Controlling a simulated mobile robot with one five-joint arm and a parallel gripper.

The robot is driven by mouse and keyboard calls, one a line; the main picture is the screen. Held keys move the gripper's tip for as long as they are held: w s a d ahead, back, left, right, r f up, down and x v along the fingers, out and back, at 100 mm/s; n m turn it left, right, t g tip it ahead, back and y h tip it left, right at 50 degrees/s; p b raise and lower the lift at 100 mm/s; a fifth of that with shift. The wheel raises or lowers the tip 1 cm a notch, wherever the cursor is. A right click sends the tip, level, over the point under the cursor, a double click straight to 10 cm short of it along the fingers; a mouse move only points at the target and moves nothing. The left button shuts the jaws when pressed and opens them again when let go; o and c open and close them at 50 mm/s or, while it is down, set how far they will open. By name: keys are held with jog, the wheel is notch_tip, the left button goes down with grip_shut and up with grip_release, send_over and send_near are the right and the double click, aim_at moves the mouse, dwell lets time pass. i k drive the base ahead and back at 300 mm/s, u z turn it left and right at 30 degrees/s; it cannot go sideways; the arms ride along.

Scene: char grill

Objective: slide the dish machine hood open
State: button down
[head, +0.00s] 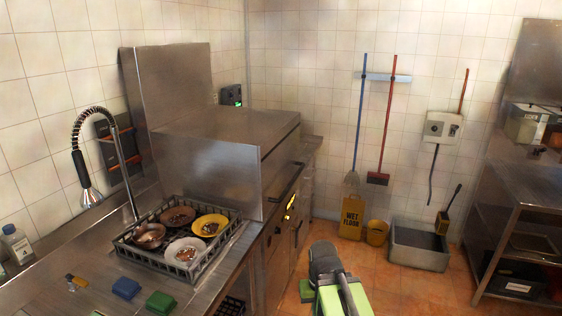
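The dish machine hood (215,172) is a stainless steel box at left-centre in the head view, against the tiled wall. It looks lowered over the machine. A dark bar, which may be its handle, runs along its right side, above a front with small yellow marks. My gripper (326,262) is at the bottom centre, at the end of my green and dark grey arm. It is apart from the hood, to the right of and in front of the machine. Its fingers are not clear enough to show whether they are open or shut.
A dish rack (190,268) with several dirty dishes sits on the steel counter left of the hood, below a spray tap (90,197). A wet floor sign (351,217), yellow bucket (377,232) and floor sink (418,248) stand at the back wall. A steel shelf (525,190) is at right.

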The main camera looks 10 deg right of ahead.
aim_at(246, 159)
jog(key=u, duration=0.05)
jog(key=i, duration=1)
jog(key=u, duration=0.05)
jog(key=k, duration=1.05)
jog(key=z, duration=0.55)
jog(key=i, duration=1)
jog(key=u, duration=1.5)
jog(key=i, duration=0.9)
